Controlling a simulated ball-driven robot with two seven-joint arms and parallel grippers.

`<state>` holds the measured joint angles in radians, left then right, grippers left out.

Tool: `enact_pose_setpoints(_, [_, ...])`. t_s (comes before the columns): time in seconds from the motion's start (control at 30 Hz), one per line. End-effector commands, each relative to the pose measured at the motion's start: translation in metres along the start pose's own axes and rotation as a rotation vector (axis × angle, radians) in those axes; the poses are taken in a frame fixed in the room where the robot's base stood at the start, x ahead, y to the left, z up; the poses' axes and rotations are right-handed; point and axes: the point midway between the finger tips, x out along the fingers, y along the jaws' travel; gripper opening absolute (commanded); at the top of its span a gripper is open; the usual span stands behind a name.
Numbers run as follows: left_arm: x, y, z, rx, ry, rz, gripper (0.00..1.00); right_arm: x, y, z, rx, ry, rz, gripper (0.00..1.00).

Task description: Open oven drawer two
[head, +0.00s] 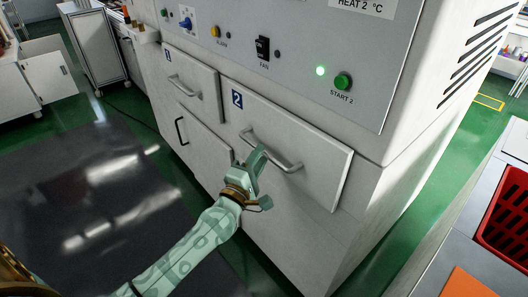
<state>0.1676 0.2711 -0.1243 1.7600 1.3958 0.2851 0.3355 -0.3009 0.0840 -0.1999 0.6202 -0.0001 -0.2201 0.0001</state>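Oven drawer two (318,158) is a white front panel marked with a blue "2" label on the oven. It sits against the oven body, and only the panel's thickness shows at its right edge. A silver bar handle (285,163) crosses its upper part. My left gripper (257,155) reaches up from the lower left, and its pale green fingertips overlap the handle's middle in the picture. I cannot tell whether the fingers are closed on the bar or only beside it. My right gripper is not in view.
Drawer one (205,90) is to the left, with a black-handled panel (200,145) below it. The control panel (300,35) is above. A red crate (511,205) and orange sheet (466,284) are at the right. Green floor (408,225) lies between oven and crate.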

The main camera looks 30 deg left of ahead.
Motion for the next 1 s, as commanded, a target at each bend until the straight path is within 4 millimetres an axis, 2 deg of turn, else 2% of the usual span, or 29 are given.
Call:
enact_pose_setpoints(0.1, [0.017, -0.001, 0.0, -0.001, 0.001, 0.0, 0.34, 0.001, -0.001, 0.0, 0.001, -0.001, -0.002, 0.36])
enact_pose_setpoints(0.2, [0.025, -0.001, 0.0, 0.0, -0.001, -0.001, 0.34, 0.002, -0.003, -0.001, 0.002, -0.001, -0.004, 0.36])
enact_pose_setpoints(0.53, [0.029, 0.0, 0.0, 0.0, -0.001, -0.001, 0.34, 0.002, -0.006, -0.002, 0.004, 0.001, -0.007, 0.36])
enact_pose_setpoints(0.6, [0.029, 0.0, 0.0, 0.001, -0.001, -0.001, 0.15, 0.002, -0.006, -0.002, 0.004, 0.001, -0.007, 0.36])
enact_pose_setpoints(0.67, [0.029, 0.0, 0.0, 0.001, -0.001, -0.001, 0.0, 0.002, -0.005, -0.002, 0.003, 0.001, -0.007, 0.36])
enact_pose_setpoints(1.0, [0.022, 0.0, -0.002, 0.003, -0.001, -0.003, 0.0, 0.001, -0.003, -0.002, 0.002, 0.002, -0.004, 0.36])
